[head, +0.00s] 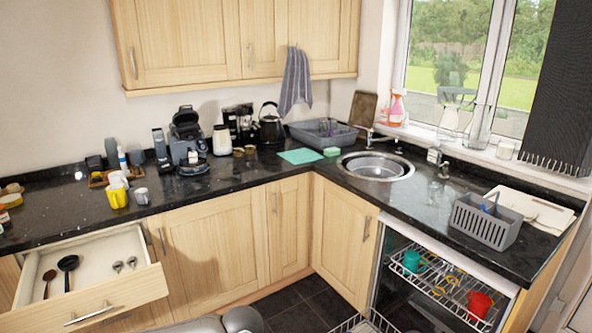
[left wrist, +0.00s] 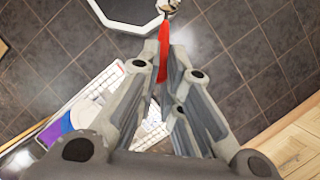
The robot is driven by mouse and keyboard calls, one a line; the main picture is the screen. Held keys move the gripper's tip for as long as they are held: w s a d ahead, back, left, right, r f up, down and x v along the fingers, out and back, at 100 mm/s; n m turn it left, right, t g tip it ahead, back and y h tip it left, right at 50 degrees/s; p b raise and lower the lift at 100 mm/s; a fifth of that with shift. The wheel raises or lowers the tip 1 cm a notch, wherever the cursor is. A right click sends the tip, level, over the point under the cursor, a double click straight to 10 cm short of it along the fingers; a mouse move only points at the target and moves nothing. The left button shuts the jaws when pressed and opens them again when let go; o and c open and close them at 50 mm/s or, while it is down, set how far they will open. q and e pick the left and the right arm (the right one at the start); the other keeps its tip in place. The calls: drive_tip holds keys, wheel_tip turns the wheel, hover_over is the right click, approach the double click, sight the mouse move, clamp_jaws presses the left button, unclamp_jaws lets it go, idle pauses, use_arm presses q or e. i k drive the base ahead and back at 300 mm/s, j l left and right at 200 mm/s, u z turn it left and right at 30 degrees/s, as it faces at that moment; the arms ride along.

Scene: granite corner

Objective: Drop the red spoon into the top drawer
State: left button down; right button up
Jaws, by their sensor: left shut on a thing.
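The red spoon (left wrist: 163,62) shows in the left wrist view as a narrow red strip between the fingertips of my left gripper (left wrist: 166,58). The gripper is shut on it, above the dark tiled floor; its fingers hide part of the spoon. The top drawer (head: 130,289) is pulled open at the lower left of the head view. A black ladle (head: 68,263), a brown wooden spoon (head: 48,277) and two small metal utensils (head: 125,264) lie inside it. The spoon is not visible in the head view. My right gripper is in neither view.
The dark counter (head: 200,190) runs above the drawer, with a yellow mug (head: 117,196) near its edge. The dishwasher (head: 440,285) at the right is open, with a red mug (head: 480,303) and a teal mug (head: 411,261) inside. Clear floor (head: 300,308) lies between.

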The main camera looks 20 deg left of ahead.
sight(72, 278)
drive_tip(key=j, duration=0.95)
drive_tip(key=k+j, duration=0.15)
drive_tip(key=j, duration=3.35)
drive_tip(key=k+z, duration=0.05)
